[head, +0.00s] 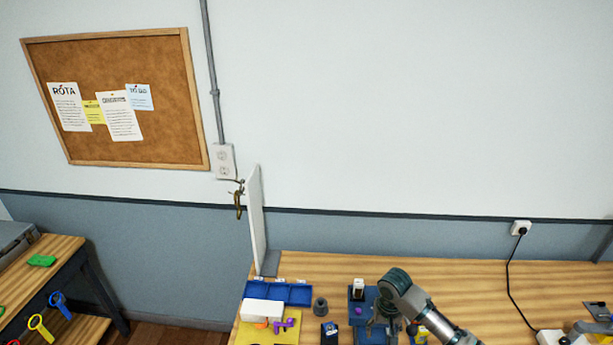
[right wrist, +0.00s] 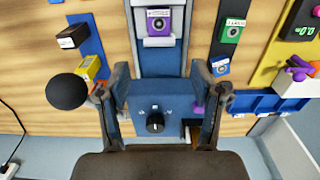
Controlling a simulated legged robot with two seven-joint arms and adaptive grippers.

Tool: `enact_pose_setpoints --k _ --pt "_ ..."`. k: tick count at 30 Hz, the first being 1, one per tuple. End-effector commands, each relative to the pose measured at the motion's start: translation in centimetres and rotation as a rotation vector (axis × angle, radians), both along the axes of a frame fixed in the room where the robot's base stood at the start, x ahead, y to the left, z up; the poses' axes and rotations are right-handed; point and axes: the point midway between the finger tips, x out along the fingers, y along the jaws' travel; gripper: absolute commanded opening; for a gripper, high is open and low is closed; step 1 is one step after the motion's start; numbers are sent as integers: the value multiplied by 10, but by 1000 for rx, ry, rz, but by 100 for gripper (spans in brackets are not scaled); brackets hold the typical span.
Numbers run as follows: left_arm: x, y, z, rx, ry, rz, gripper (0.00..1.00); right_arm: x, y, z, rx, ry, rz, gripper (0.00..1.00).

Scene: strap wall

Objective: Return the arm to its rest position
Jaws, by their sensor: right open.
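My right arm (head: 438,322) comes in from the lower right in the head view. Its gripper (head: 386,324) is over the bench among small items. In the right wrist view the right gripper (right wrist: 160,82) has its fingers spread apart. A blue device with a black knob (right wrist: 155,122) shows between the fingers; I cannot tell whether they touch it. A brown strap (head: 238,205) hangs at the edge of an upright white panel (head: 257,220), well left of the gripper. My left gripper is not in view.
A black cable (head: 510,280) runs down at the right. A side table (head: 55,260) stands left. The bench behind the arm is clear.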

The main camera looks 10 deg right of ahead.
Motion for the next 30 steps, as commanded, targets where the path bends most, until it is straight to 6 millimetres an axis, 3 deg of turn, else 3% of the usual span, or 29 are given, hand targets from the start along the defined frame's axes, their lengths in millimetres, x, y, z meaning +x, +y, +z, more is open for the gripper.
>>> enact_pose_setpoints --k 5,9,13,20,30 --pt "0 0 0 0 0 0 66 -28 47 -48 38 -24 161 66" --pt "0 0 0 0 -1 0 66 -77 106 -96 107 -107 341 66" --pt "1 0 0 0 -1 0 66 -127 139 -121 157 -202 430 66" --pt "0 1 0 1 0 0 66 -187 138 -133 132 -299 441 66" --pt "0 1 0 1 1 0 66 -251 103 -132 15 -316 401 66"
